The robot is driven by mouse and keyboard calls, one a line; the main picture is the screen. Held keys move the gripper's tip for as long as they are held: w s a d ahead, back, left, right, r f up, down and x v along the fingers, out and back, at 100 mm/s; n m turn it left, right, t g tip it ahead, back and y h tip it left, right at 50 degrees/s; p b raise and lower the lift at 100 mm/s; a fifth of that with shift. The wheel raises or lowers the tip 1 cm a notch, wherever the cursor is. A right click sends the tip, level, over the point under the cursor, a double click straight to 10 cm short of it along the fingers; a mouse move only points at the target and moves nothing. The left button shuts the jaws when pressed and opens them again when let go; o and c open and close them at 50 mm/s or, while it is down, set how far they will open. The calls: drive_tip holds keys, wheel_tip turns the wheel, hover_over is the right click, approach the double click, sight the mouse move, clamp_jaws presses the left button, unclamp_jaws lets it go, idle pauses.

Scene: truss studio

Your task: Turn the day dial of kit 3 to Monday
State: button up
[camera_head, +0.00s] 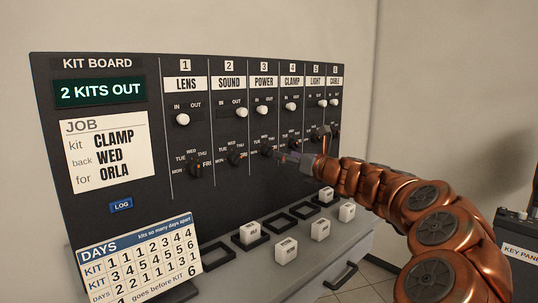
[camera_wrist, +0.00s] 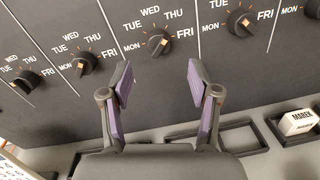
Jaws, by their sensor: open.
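The kit board (camera_head: 110,222) stands at an angle, with numbered columns. Kit 3, labelled POWER, has its day dial (camera_head: 267,152) low in its column, just left of my gripper (camera_head: 284,157). In the wrist view the dial that looks like kit 3's (camera_wrist: 158,42) is a dark knob with an orange mark, ringed by MON, TUE, WED, THU and FRI. I cannot read for sure which day it points at. My gripper (camera_wrist: 160,76) is open and empty, its two purple-padded fingers spread below and either side of that dial, apart from it.
Neighbouring dials sit close on both sides, including kit 2's (camera_wrist: 84,63) and kit 4's (camera_wrist: 240,22). White blocks, one marked MABEK (camera_wrist: 299,122), and dark square frames (camera_wrist: 218,139) lie on the ledge below. A days card (camera_head: 140,262) leans at the front left.

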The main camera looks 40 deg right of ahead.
sight(271, 151)
drive_tip(key=shift+w+d+p, duration=0.15)
drive_tip(key=shift+w+p, duration=0.15)
drive_tip(key=shift+w, duration=3.4)
drive_tip(key=shift+c, duration=0.3)
drive_tip(key=c, duration=1.1)
